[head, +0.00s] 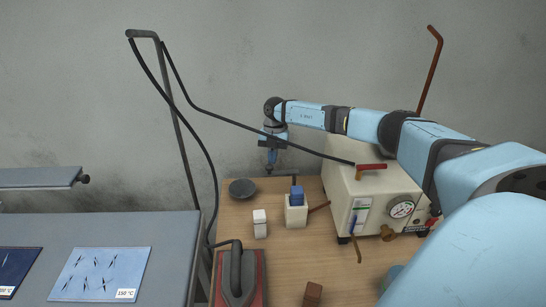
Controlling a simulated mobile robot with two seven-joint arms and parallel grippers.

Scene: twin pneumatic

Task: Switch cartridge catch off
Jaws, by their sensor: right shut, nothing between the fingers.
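My right gripper (270,168) points down above the back of the wooden table, shut and empty, close to the wall. A small cream block with a blue top (297,214) stands in front of it and to the right, apart from it. A thin brown lever (319,207) sticks out from that block's right side. A cream machine (346,184) stands to the right with a red handle (371,167) on top and a blue lever (353,223) on its front. I cannot tell which part is the cartridge catch. My left gripper is not in view.
A dark round dish (242,187) and a small white block (260,230) stand on the wooden table (295,262). An iron (238,277) rests on a red stand at front left. A brown block (312,294) lies at the front. A grey board (170,233) is at left.

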